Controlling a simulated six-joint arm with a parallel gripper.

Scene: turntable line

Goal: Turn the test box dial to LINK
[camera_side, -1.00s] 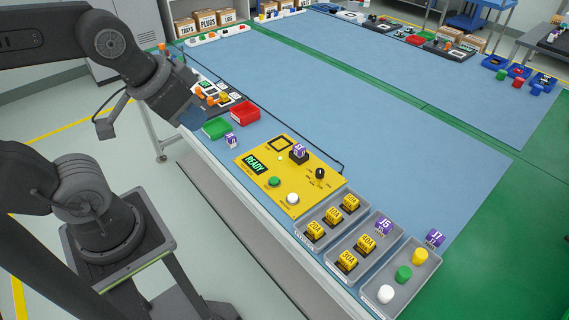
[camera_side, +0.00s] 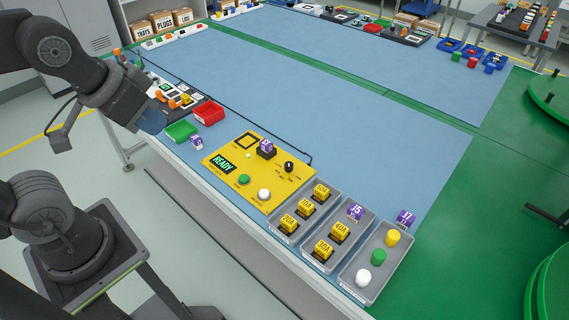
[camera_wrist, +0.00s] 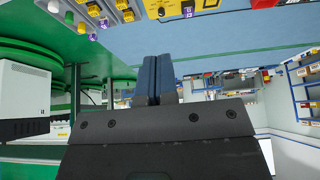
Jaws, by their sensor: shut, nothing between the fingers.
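The yellow test box (camera_side: 262,176) lies on the blue bench near its front edge, with a lit READY display (camera_side: 223,164). Its dial (camera_side: 289,167) is a black knob at the right of the panel with small labels around it, too small to read. A purple-topped block (camera_side: 266,146) stands in a black socket on the box. My gripper (camera_side: 152,121) is shut and empty, well to the left of the box and clear of the dial. In the wrist view its blue fingers (camera_wrist: 155,78) are together, and the yellow box (camera_wrist: 172,8) shows at the top edge.
Grey trays of yellow blocks and coloured caps (camera_side: 345,285) stand right of the box. A red bin (camera_side: 208,113), a green bin (camera_side: 181,131) and a small purple-topped block (camera_side: 196,142) lie between gripper and box.

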